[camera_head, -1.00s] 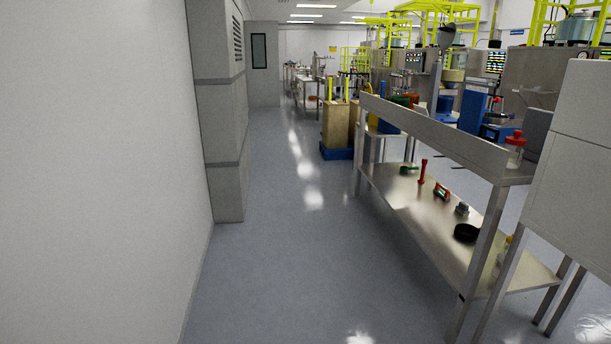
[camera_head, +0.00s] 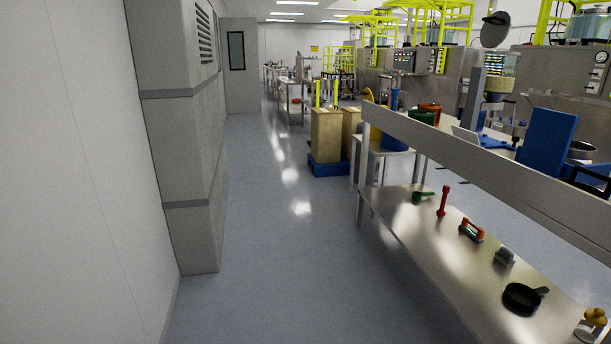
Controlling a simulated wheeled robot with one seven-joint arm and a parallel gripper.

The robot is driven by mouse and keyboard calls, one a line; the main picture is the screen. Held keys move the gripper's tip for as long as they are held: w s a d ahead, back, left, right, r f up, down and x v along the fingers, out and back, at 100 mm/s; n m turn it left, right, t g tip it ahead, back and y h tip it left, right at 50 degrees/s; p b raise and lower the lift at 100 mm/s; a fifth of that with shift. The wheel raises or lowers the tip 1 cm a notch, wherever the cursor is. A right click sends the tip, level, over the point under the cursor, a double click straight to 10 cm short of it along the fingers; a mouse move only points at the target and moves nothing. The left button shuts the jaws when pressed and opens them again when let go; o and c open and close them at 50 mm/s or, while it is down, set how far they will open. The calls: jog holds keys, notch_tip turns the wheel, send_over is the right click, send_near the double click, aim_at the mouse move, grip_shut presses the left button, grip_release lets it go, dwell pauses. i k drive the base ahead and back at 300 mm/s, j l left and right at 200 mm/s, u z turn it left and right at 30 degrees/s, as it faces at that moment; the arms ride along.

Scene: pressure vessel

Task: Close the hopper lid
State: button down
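I cannot identify the hopper lid for certain. A grey round disc (camera_head: 495,30) stands tilted at the top of a grey upright post (camera_head: 474,95) at the upper right, beyond the bench; it may be a lid standing open. A large steel machine (camera_head: 565,85) with gauges stands behind it at the right. My gripper is not in view.
A steel two-level bench (camera_head: 420,235) runs along the right, with a black pan (camera_head: 522,297), a red tool (camera_head: 443,200) and other small items on its lower shelf. A white wall (camera_head: 75,170) and grey pillar (camera_head: 190,150) bound the left. The aisle floor (camera_head: 290,255) between is clear.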

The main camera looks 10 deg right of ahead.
aim_at(496, 27)
jog(key=i+l+z, duration=0.2)
jog(key=i+z, duration=0.25)
jog(key=i, duration=0.3)
jog(key=i+z, duration=0.45)
jog(key=i, duration=0.35)
jog(key=i+j, duration=0.15)
jog(key=j, duration=0.2)
jog(key=i+j+u, duration=0.15)
jog(key=j, duration=0.25)
jog(key=i+j, duration=0.2)
jog(key=j, duration=0.15)
jog(key=i+j+u, duration=0.15)
jog(key=j, duration=0.2)
